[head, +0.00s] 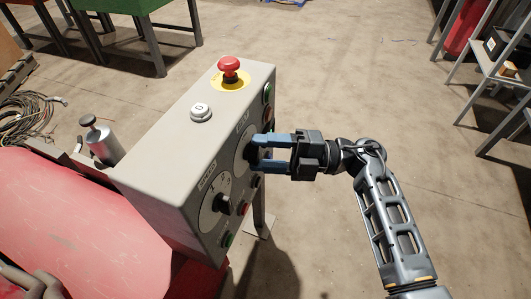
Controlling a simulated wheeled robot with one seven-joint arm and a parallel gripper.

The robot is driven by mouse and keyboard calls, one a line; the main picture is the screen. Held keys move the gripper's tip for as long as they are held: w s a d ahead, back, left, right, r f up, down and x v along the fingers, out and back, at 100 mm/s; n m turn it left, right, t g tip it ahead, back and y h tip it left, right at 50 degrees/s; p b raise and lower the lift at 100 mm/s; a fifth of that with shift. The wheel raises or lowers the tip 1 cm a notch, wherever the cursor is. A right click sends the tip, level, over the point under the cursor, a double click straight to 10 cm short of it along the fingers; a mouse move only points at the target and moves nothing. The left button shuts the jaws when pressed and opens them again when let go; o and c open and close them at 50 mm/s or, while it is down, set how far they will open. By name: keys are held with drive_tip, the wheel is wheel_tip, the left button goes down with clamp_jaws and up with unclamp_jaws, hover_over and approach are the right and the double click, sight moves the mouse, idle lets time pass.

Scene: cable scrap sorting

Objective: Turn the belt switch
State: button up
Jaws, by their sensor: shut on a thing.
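A grey control box (165,140) stands at the centre left in the head view. Its front panel carries two round dials with labels too small to read surely. The near dial has a black rotary knob (223,203). My gripper (264,152) reaches in from the right to the far dial (241,157). Its blue fingers are shut on that dial's black switch knob (252,152). The fingers hide most of this knob, so its angle cannot be told. I cannot tell which dial is the belt switch by its label.
A red mushroom button (229,67) on a yellow disc and a white button (201,112) sit on the box top. Small green and red buttons line the panel's right edge. A red machine cover (70,220) is at left. Open floor lies behind my gripper.

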drive_tip(key=shift+n+h, duration=0.5)
drive_tip(key=shift+n, duration=0.8)
drive_tip(key=o, duration=1)
drive_tip(key=shift+o, duration=0.2)
drive_tip(key=shift+d+r, duration=0.1)
drive_tip(key=d, duration=0.7)
drive_tip(key=shift+w+d+p, duration=0.15)
drive_tip(key=shift+d+p, duration=0.15)
drive_tip(key=shift+p, duration=0.05)
